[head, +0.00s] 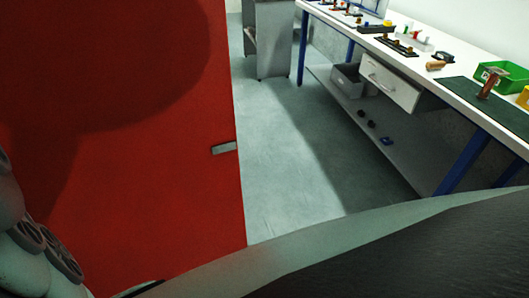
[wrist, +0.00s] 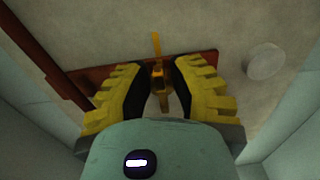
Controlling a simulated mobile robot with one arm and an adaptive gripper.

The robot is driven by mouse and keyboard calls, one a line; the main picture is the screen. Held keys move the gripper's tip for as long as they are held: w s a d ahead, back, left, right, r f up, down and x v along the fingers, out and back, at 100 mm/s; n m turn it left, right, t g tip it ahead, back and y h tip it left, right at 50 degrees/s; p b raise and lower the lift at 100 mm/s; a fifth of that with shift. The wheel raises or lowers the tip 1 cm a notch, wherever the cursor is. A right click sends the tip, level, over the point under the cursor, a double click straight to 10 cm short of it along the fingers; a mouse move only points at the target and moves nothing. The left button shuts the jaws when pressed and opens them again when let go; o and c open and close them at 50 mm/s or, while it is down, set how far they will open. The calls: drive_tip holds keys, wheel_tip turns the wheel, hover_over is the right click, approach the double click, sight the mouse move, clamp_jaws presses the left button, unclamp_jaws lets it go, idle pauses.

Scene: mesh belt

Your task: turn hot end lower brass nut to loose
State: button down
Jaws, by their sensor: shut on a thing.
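In the wrist view my gripper (wrist: 159,78), with yellow ribbed fingers and black inner pads, is shut on a small brass-coloured piece, which I take to be the lower brass nut (wrist: 158,71). The pads stand on either side of it and hide part of it. A thin yellow lever (wrist: 156,43) sticks up from the nut in the picture. A dark red bar (wrist: 205,57) runs behind the nut. Which way the nut is turned I cannot tell. The head view shows neither the nut nor my gripper.
A pale wall lies behind the nut, with a round pale disc (wrist: 266,62) at right and a dark red pipe (wrist: 48,55) at left. In the head view a red panel (head: 120,180) fills the left; a workbench (head: 440,75) stands right, with clear floor (head: 285,150) between.

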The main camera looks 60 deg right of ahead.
drive_tip(key=shift+f, duration=0.15)
drive_tip(key=shift+f+n+b, duration=0.15)
drive_tip(key=shift+n+b, duration=0.85)
drive_tip(key=shift+s+a+f+n+b, duration=0.15)
drive_tip(key=shift+f+n+b, duration=0.15)
drive_tip(key=shift+n+b, duration=2.9)
drive_tip(key=shift+s+a+f+n+b, duration=0.1)
drive_tip(key=shift+s+f+n+b, duration=0.15)
drive_tip(key=shift+n+b, duration=2.95)
drive_tip(key=shift+s+a+f+n+b, duration=0.25)
drive_tip(key=shift+n+b, duration=1.6)
drive_tip(key=shift+n, duration=2.65)
drive_tip(key=shift+w+d+f, duration=0.1)
drive_tip(key=shift+w, duration=0.05)
drive_tip(key=c, duration=1.3)
unclamp_jaws()
drive_tip(key=shift+o, duration=1)
